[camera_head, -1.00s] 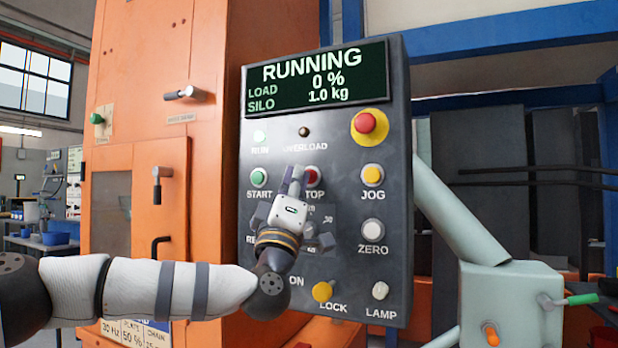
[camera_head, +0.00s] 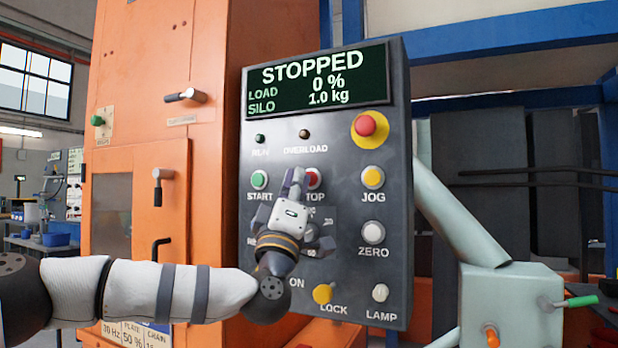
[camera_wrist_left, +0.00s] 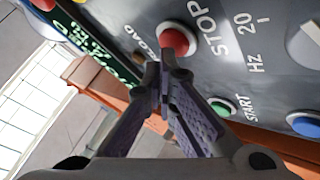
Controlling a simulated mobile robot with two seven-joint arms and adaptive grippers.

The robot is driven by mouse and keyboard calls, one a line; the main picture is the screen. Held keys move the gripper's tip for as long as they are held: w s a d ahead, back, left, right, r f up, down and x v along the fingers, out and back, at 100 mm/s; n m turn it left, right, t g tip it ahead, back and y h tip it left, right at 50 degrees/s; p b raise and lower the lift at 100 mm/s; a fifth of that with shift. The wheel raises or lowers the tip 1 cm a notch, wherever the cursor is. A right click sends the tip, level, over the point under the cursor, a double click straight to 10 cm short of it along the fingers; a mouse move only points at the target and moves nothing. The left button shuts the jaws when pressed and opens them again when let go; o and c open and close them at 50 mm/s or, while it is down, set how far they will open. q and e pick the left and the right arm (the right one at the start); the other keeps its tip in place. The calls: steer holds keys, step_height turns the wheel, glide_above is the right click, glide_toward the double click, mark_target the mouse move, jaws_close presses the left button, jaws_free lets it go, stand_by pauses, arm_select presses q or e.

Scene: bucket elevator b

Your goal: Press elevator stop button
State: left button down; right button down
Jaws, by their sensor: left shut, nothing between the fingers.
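The red stop button (camera_head: 313,178) is on the dark control panel (camera_head: 345,270), partly hidden behind my left gripper in the head view. The panel's display (camera_head: 316,79) reads STOPPED, load 0 %, silo 1.0 kg. My left gripper (camera_head: 297,174) is shut and empty, its fingertips at the stop button. In the left wrist view the closed fingertips (camera_wrist_left: 163,62) overlap the lower edge of the red button (camera_wrist_left: 176,40); whether they touch it I cannot tell. The run lamp (camera_head: 260,139) looks dark green. My right gripper is not in view.
The green start button (camera_head: 259,178) is just left of my fingertips. A yellow jog button (camera_head: 373,176), a white zero button (camera_head: 373,231) and a red emergency knob (camera_head: 365,125) are to the right. An orange cabinet (camera_head: 150,80) stands behind on the left.

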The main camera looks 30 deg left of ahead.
arm_select(q)
steer(key=shift+s, duration=0.45)
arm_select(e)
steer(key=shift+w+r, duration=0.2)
